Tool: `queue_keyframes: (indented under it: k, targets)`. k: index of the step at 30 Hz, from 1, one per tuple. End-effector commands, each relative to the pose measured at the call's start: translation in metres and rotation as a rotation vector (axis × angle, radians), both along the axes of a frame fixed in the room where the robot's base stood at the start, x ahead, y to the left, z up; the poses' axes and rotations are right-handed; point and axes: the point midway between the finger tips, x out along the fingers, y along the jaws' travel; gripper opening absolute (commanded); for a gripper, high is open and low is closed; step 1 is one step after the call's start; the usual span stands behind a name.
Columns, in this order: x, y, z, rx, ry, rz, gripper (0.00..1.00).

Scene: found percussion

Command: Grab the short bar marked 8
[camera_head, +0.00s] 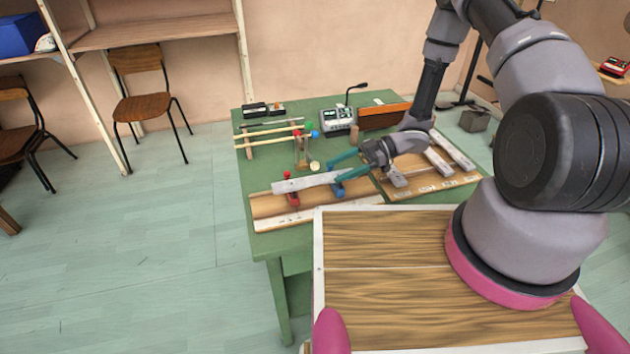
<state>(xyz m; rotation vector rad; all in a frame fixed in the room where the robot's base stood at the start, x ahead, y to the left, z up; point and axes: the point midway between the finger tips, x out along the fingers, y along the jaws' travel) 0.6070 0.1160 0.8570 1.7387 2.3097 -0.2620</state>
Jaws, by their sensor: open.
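My gripper (338,168) is open, its two teal fingers pointing left over the green table. The fingers appear empty, near the right end of a silver bar (300,183). That bar lies across a wooden stand (268,207) with red and blue supports. More silver bars lie on a wooden board to the right: one nearest my gripper (397,177), one in the middle (438,162) and one farther right (455,150). No number is readable on any bar, so I cannot tell which is marked 8. My wrist and arm partly hide the board.
The green table (262,178) also holds wooden sticks (270,133), a small electronic device (337,121) and a brown box (383,116) at the back. My own wooden deck is in front. Chairs (142,105) stand left, with open floor between.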

Motion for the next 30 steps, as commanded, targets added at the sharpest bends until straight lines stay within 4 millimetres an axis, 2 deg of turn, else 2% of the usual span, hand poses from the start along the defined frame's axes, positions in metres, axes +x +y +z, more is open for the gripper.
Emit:
queue_keyframes:
  k: [11,18,20,24,25,30]
  targets:
    - [-0.013,0.045,-0.014,0.0,0.0,0.002,0.8]
    - [-0.013,0.048,-0.015,-0.001,-0.001,-0.001,0.8]
    - [-0.013,0.048,-0.015,-0.001,-0.001,-0.001,0.61]
    - [-0.013,0.047,-0.015,-0.001,-0.001,-0.001,0.07]
    - [-0.013,0.047,-0.015,-0.001,-0.001,-0.001,0.0]
    - [-0.013,0.047,-0.015,0.0,-0.001,-0.001,0.0]
